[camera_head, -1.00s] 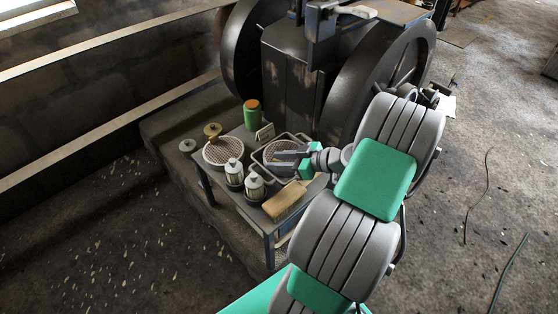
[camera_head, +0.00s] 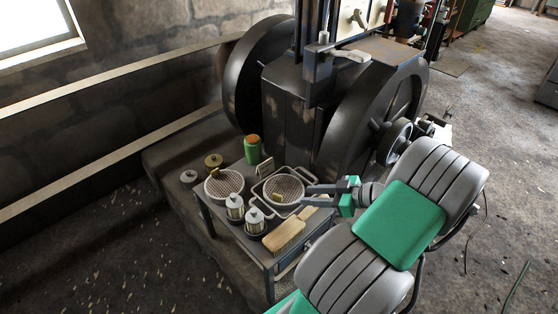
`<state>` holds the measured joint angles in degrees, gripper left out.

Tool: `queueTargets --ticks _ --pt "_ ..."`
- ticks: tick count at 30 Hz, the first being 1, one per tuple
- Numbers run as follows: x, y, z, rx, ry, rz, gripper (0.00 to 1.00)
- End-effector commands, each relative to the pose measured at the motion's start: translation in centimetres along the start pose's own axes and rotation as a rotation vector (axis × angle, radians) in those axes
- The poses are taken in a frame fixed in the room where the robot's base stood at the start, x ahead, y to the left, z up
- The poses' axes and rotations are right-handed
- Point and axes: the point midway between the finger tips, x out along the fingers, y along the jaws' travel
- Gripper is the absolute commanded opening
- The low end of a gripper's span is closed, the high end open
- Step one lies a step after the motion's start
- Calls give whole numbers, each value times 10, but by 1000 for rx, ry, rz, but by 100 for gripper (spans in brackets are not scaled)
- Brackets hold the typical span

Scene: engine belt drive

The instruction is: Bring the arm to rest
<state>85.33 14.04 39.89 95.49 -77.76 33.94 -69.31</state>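My gripper (camera_head: 306,195) points left, over or beside the right edge of a wire-mesh basket (camera_head: 256,189). Its two dark fingers are apart, and I see nothing between them. My arm, grey with green panels, reaches in from the lower right. The basket stands on a small cart (camera_head: 269,264) and holds a small yellowish piece (camera_head: 277,196). I cannot tell the exact height of the fingers above the basket.
The cart also carries a round mesh tray (camera_head: 224,183), two white jars (camera_head: 235,207), a wooden brush (camera_head: 287,232), a green jar (camera_head: 252,150) and an olive pot (camera_head: 213,161). The engine with its large flywheel (camera_head: 362,125) stands close behind. Floor at right is mostly open.

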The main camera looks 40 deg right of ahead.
Motion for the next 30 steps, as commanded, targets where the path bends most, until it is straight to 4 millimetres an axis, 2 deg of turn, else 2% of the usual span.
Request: queueTargets --ticks 2,5,8,9,12,14,18,21,25,30 --pt "2 -1 -9 4 -17 -12 32" --pt "13 -11 -45 40 -112 -72 32" --pt "31 -36 -106 106 -301 -139 32" --pt "36 -50 -132 132 -388 -150 32" --pt "42 -89 -193 191 -588 -125 32" --pt "38 -113 -229 218 -684 -77 32" --pt "11 -170 -307 276 -821 90 32" --pt "-14 -202 -347 326 -841 213 32" --pt "-36 -224 -368 386 -827 314 32" --pt "-36 -224 -368 386 -827 314 32"
